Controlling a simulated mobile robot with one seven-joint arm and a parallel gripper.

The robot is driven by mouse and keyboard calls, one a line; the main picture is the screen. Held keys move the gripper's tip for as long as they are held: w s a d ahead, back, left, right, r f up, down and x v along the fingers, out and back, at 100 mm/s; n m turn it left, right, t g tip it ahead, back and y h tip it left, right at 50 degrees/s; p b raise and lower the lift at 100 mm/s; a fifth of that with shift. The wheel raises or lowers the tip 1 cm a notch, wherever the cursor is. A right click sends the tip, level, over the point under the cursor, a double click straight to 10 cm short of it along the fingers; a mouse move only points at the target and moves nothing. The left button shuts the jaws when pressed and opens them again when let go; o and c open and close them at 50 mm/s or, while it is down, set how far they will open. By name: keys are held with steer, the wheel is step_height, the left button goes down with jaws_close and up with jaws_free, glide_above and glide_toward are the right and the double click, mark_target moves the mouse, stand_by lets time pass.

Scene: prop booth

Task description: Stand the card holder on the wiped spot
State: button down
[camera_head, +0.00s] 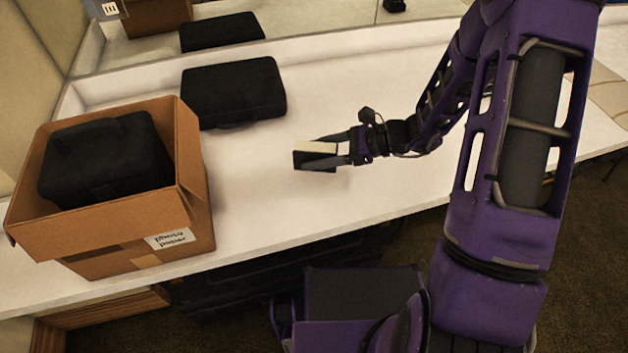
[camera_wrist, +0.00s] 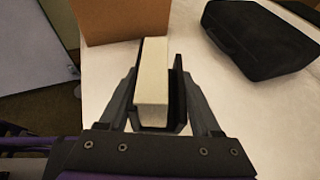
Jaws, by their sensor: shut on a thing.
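The card holder (camera_head: 314,162) is a small black holder with a pale cream block in it. It is between the fingers of my gripper (camera_head: 338,151), over the white counter (camera_head: 330,220). In the wrist view the card holder's cream block (camera_wrist: 152,85) and dark side wall sit between the two fingers of my gripper (camera_wrist: 155,95), which is shut on it. I cannot tell whether its underside touches the counter. No wiped spot stands out on the counter in either view.
A cardboard box (camera_head: 105,258) labelled "photo paper" stands at the left of the counter with a black case (camera_head: 105,160) in it. Another black case (camera_head: 235,92) lies near the back by the mirror (camera_head: 320,18). The counter's middle is clear around my gripper.

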mark_target(316, 185)
steer(key=shift+f+b, duration=0.5)
steer(key=shift+f, duration=3.7)
steer(key=shift+c, duration=0.4)
jaws_free()
steer(key=shift+r, duration=0.2)
steer(key=v, duration=1.2)
steer(key=shift+p, duration=0.35)
steer(key=shift+w+f, duration=0.1)
